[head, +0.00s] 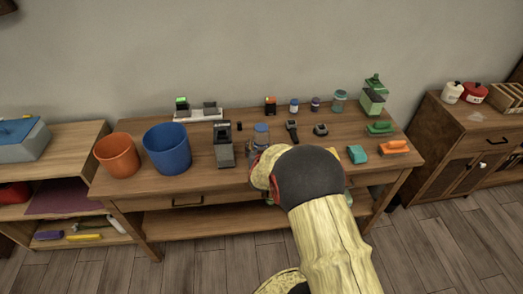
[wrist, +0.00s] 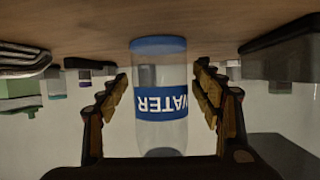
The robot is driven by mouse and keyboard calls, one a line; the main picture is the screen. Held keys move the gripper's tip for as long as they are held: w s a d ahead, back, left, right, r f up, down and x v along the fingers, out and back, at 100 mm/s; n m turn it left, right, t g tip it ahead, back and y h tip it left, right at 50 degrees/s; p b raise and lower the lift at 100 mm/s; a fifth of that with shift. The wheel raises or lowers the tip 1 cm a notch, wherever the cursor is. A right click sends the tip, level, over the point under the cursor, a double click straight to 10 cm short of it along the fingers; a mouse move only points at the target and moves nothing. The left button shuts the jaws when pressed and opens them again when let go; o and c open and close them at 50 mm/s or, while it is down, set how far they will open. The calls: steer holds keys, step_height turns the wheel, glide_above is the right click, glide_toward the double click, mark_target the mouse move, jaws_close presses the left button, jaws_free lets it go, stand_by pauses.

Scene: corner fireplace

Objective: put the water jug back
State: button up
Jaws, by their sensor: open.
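The water jug (head: 261,131) stands on the wooden workbench, clear with some blue, its lower part hidden behind my arm in the head view. In the wrist view, which is upside down, the water jug (wrist: 160,75) shows a blue band reading WATER and a blue end against the tabletop. My gripper (wrist: 160,95) is open, with one finger on each side of the jug. Gaps show between the fingers and the jug. In the head view my arm covers most of the gripper.
The workbench (head: 135,188) also bears an orange bucket (head: 118,155), a blue bucket (head: 167,148), a dark grey device (head: 223,145) just left of the jug, and several small jars at the back. A teal block (head: 357,154) and orange tool (head: 394,147) lie right of my arm.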

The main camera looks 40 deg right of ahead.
steer(key=p+v, duration=0.4)
steer(key=v, duration=0.8)
steer(key=shift+w+r, duration=0.15)
steer(key=w+a+r+n+y, duration=0.2)
steer(key=a+r+n+y, duration=0.3)
steer(key=a+r, duration=1.05)
steer(key=s+a+r+n+g+y, duration=0.1)
steer(key=s+a+r, duration=0.2)
steer(key=s, duration=0.4)
steer(key=s+a+r+n+g+y, duration=0.1)
steer(key=s+a+r+g, duration=0.1)
steer(key=s+a, duration=0.2)
steer(key=s+a+r+n+g+y, duration=0.1)
steer(key=s+a+r, duration=0.2)
steer(key=s, duration=0.7)
steer(key=shift+s+a+r+g+y, duration=0.15)
steer(key=shift+a+r+g+y, duration=0.2)
steer(key=shift+a, duration=0.3)
